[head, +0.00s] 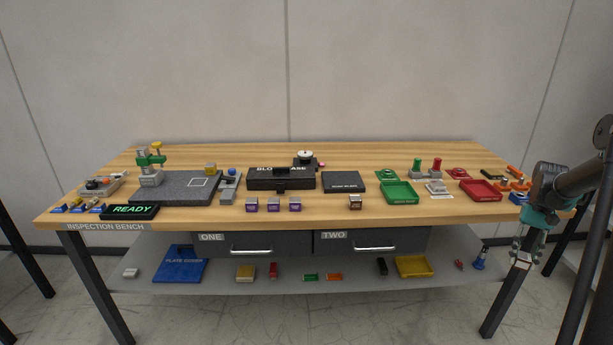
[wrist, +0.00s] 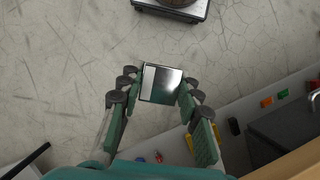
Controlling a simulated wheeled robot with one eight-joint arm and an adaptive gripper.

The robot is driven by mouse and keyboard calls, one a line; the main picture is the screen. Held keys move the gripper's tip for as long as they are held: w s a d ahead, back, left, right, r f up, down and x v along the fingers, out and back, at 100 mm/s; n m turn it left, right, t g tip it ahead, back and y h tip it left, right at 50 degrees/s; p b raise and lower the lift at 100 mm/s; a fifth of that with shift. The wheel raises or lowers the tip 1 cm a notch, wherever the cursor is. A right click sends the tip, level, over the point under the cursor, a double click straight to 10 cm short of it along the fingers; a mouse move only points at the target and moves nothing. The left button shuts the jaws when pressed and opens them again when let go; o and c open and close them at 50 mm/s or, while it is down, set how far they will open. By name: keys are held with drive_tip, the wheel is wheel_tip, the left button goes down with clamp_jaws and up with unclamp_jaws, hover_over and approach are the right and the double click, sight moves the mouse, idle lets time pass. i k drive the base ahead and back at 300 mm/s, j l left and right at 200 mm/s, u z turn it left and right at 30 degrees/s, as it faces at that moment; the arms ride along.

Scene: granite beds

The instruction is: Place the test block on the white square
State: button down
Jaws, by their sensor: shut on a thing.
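My gripper (head: 522,256) hangs low off the bench's right front corner, below the top's height. It is shut on a shiny metal block, which I take to be the test block (wrist: 161,83); the wrist view shows this block between the two fingers. The block also shows small under the fingers in the head view (head: 522,264).
A yellow-topped block (head: 210,168) stands at the plate's back edge. A green-clamped stand (head: 150,165) is at its back left, and a READY display (head: 130,211) in front. A black case (head: 281,180), green tray (head: 399,193) and red tray (head: 481,191) lie between plate and gripper.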

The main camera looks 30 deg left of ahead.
sight(198, 182)
drive_tip(key=u, duration=0.5)
drive_tip(key=l+u, duration=0.15)
drive_tip(key=u, duration=0.8)
